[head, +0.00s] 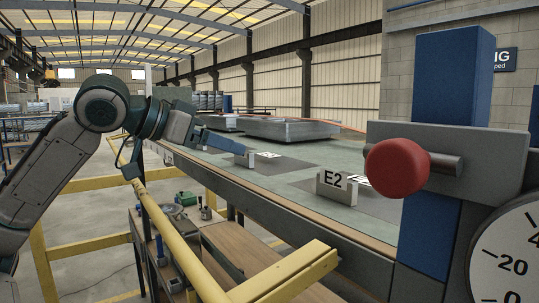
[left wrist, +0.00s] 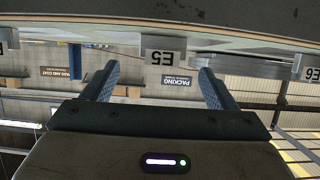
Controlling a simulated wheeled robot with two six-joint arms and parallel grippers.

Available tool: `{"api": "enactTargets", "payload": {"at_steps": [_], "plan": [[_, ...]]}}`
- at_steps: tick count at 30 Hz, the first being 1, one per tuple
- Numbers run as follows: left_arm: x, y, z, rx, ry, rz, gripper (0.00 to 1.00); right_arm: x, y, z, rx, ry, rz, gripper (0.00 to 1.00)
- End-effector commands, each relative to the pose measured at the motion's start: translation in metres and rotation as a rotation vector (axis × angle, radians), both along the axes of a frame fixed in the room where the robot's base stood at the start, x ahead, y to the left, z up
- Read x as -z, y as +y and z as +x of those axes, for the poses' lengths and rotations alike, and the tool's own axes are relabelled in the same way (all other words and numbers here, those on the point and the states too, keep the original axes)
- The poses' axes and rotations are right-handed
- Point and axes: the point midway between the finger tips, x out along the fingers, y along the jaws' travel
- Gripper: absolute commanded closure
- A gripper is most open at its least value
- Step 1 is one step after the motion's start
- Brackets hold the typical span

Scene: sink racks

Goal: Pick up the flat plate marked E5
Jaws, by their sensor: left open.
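In the left wrist view, which shows the scene upside down, a pale tag marked E5 (left wrist: 162,57) is at the top centre. My left gripper (left wrist: 158,70) is open and empty, with one blue finger to each side of the E5 tag in the picture; I see no contact. In the head view the left gripper (head: 236,148) reaches in over the bench edge, its fingers close to a small tag block (head: 245,159) whose marking is unreadable there. I cannot make out a flat plate belonging to E5 in either view. The right gripper is not in view.
A tag marked E6 (left wrist: 309,69) is at the right in the left wrist view. The bench (head: 215,160) carries a block marked E2 (head: 336,187) and shallow metal trays (head: 290,131) farther back. A yellow rail (head: 165,215) runs along its front. A red knob (head: 396,167) stands near right.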

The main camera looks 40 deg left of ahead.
Motion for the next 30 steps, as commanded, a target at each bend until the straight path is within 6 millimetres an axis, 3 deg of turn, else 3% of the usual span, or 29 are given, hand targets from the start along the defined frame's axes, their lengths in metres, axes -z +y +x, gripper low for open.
{"api": "enactTargets", "payload": {"at_steps": [3,6,16,17,25,30], "plan": [[0.002,-0.003,0.019,0.003,0.004,-0.002,0.20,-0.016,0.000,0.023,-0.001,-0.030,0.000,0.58],[0.008,-0.007,0.031,0.005,0.002,-0.001,0.20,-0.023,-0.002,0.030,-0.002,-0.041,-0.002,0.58],[0.014,-0.008,0.039,0.000,-0.001,0.001,0.20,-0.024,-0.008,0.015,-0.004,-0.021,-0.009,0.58],[0.014,-0.008,0.039,0.000,-0.001,0.001,0.22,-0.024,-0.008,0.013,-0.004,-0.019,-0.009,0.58],[0.014,-0.008,0.039,0.000,-0.001,0.000,0.75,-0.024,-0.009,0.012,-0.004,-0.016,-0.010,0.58],[0.014,-0.008,0.039,0.000,-0.002,-0.001,0.78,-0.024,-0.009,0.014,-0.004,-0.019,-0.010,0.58]]}}
